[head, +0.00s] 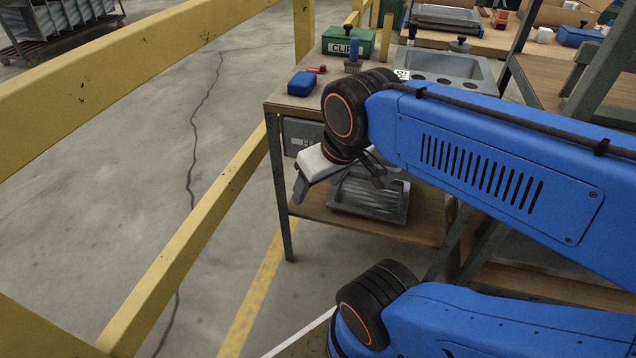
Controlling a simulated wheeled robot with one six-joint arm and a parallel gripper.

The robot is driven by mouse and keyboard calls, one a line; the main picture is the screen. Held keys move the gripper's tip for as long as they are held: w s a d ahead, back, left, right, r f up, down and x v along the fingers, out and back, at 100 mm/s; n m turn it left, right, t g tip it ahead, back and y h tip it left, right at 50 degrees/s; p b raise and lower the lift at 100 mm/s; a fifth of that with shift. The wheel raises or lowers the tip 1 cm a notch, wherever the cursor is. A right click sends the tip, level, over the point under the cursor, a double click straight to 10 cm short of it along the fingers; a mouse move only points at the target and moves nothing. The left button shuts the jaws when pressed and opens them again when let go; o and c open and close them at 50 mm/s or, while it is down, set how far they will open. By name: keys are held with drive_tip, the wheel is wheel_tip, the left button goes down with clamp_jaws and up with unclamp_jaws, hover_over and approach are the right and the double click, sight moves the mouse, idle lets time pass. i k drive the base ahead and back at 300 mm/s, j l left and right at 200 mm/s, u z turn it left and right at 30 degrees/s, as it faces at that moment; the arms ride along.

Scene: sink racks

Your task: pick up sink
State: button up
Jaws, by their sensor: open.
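A grey metal sink (450,68) lies on the bench top, partly hidden behind my blue arm. It has a basin and several round holes along its near edge. Another ribbed metal sink-like piece (385,205) rests on the lower shelf, partly hidden by my gripper. A third metal sink (445,16) lies farther back at the top. My gripper (338,186) hangs in front of the bench's left part, below the top's height in the picture. Its white body shows and its grey fingers are spread open with nothing between them. I cannot tell its exact distance from the shelf piece.
The wooden bench (278,98) carries a green box (347,42), a blue box (301,84) and a brush (353,58). Yellow rails (190,235) run along the left. A rack of metal pieces (60,20) stands at the far left. The floor between is clear.

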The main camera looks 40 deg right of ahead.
sight(470, 73)
drive_tip(key=z, duration=1.45)
